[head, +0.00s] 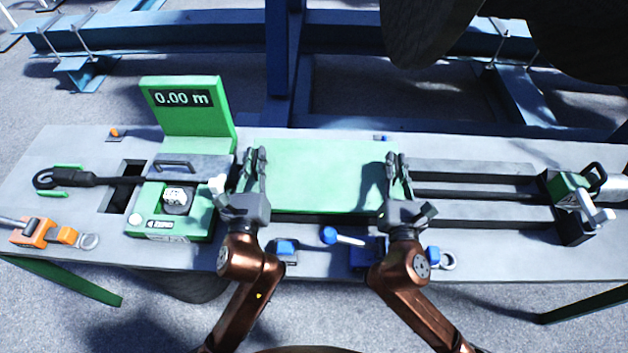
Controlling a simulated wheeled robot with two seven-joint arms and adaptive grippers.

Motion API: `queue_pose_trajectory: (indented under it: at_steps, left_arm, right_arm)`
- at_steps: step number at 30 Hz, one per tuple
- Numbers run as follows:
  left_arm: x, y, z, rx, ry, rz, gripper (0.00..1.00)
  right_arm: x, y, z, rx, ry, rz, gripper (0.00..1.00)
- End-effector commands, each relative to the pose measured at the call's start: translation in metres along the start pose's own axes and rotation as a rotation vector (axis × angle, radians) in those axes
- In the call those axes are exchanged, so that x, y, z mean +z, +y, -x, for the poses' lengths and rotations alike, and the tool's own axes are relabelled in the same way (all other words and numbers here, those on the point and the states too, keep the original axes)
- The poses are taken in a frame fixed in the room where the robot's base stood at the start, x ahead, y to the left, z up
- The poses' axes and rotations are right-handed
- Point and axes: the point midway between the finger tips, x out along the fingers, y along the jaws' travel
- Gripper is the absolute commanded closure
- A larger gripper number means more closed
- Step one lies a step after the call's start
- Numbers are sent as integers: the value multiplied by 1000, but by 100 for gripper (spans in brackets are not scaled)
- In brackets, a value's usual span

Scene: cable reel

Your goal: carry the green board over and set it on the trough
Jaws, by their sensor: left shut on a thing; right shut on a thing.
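The green board (320,172) is a flat rectangle in the middle of the head view. My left gripper (255,170) is shut on its left edge. My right gripper (398,172) is shut on its right edge. The trough (475,195) is a set of long dark channels and grey rails running to the right along the bench. The board lies over the left part of it; I cannot tell whether it touches the trough or is held just above it.
A green meter (175,225) reading 0.00 m stands left of the board. A green clamp unit (575,200) is at the trough's right end. An orange tool (45,232) lies at far left. Blue-handled tools (345,237) lie at the bench's front edge. Blue steel beams (345,85) stand behind.

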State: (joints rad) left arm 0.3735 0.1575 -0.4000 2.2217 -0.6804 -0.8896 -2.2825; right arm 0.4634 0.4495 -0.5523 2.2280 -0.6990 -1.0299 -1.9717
Motion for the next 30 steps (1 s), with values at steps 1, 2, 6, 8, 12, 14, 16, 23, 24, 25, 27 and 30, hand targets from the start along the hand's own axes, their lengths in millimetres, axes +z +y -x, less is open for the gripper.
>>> queue_pose_trajectory:
  at_steps: [1,2,6,8,12,14,16,23,24,25,27,30]
  left_arm:
    - [-6,0,0,-3,1,4,100]
    - [-8,0,-1,-3,3,4,100]
    - [-12,1,-1,-2,8,3,84]
    - [-11,1,-1,-1,7,3,79]
    - [-11,2,-1,0,7,2,70]
    - [-11,2,-1,0,7,1,70]
    - [-11,2,-1,1,7,1,70]
    - [-12,2,4,1,8,-1,70]
    - [-12,2,9,1,8,-1,70]
    - [-12,2,13,0,8,-1,70]
    - [-12,2,24,1,10,-1,70]
    - [-12,2,46,0,9,0,70]
  right_arm:
    - [-6,0,-1,2,2,-3,100]
    - [-9,-1,-1,1,4,-3,100]
    - [-12,-2,-1,0,8,-2,84]
    - [-11,-2,-1,0,7,-2,80]
    - [-11,-2,-1,-1,7,-1,71]
    - [-11,-2,-1,-1,7,-1,71]
    - [-11,-2,-1,-1,7,-1,71]
    - [-11,-2,-1,-1,8,0,71]
    - [-12,-2,-1,-1,8,0,71]
    - [-12,-2,-1,-1,8,0,71]
    - [-12,-2,-1,-1,8,0,71]
    - [-12,-2,-1,-1,8,0,71]
